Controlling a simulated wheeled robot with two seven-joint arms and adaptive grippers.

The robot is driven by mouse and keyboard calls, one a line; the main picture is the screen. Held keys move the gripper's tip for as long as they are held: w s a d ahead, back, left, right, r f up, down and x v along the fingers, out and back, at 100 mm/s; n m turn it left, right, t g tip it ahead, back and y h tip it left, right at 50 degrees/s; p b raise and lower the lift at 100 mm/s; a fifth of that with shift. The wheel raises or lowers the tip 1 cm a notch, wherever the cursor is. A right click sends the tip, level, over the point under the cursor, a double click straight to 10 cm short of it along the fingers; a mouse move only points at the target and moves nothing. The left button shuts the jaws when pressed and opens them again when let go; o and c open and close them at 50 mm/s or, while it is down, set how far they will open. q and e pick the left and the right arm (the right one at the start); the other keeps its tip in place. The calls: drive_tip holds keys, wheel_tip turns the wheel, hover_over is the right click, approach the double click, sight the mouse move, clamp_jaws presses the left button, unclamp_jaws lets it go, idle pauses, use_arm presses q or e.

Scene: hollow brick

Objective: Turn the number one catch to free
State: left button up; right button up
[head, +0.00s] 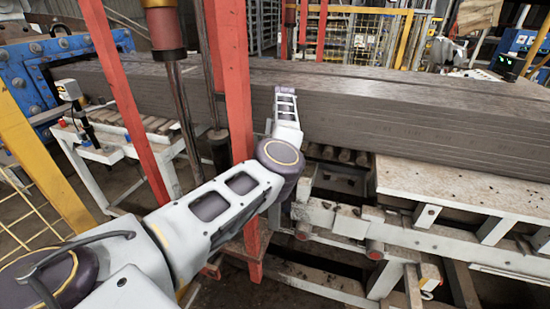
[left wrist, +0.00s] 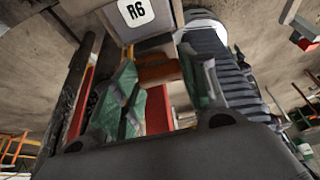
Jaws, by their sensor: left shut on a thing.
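In the left wrist view, the dark body of my left gripper (left wrist: 158,75) fills the bottom, with greenish finger parts on both sides. Its fingers are shut on a short orange-brown piece (left wrist: 158,70), just below a pale block marked R6 (left wrist: 137,14). I cannot tell whether this piece is the number one catch, as no number one mark is readable. In the head view, my left arm comes in from the left and reaches past a red post towards the stacked bricks. Its gripper is hidden there. My right gripper is not in view.
A long grey-brown brick stack (head: 400,115) lies on rollers across the back. A red post (head: 236,85) stands close beside my left arm. A white steel frame (head: 400,235) is at the right, and a blue machine (head: 50,72) stands at the far left.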

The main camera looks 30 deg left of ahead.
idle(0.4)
use_arm(q)
drive_tip(key=o, duration=1)
drive_tip(key=shift+r, duration=0.15)
drive_tip(key=shift+v, duration=3.55)
drive_tip(key=shift+a, duration=0.1)
